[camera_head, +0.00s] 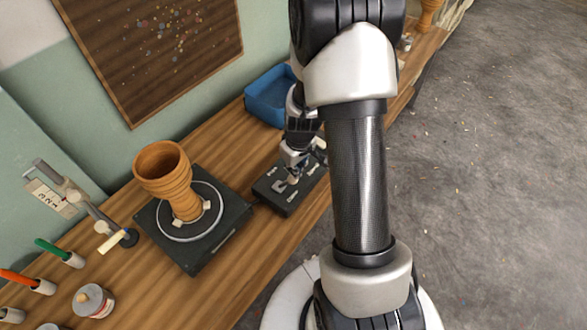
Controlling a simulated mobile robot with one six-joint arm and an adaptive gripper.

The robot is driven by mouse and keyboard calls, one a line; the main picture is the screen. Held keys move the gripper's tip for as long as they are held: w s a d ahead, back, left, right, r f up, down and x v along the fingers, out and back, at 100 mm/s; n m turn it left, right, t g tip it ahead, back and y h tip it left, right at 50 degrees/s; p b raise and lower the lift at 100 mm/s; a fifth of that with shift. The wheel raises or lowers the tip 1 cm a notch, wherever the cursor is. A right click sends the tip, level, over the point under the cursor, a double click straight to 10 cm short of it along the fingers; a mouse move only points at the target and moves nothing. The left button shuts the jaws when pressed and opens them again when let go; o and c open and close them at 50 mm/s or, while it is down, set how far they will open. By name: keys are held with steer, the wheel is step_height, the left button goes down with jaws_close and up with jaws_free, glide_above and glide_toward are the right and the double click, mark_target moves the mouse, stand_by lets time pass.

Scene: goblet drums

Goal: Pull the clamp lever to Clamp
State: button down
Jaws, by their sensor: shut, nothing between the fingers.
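A dark control box (272,195) lies on the wooden bench, with white lettering and light slots on its top. My gripper (293,178) is shut and empty, pointing down at the top of this box. A small pale lever knob (291,180) shows right at the fingertips; I cannot tell whether they touch it. My arm hides the right part of the box. Left of it, a wooden goblet drum (178,185) stands on a round plate with pale clamp blocks on a dark square base (197,255). The lettering is too small to read surely.
A blue bin (268,96) stands behind my gripper near the wall. Bare bench (150,285) lies in front of the drum.

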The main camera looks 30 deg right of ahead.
steer(key=shift+s+f, duration=0.25)
steer(key=shift+s, duration=0.15)
steer(key=shift+r, duration=0.1)
step_height(320, 180, up, 3)
steer(key=w+p, duration=0.3)
steer(key=s+d+r, duration=0.2)
steer(key=s+r, duration=0.2)
steer(key=s, duration=0.4)
steer(key=shift+s+d, duration=0.25)
steer(key=shift+s, duration=0.1)
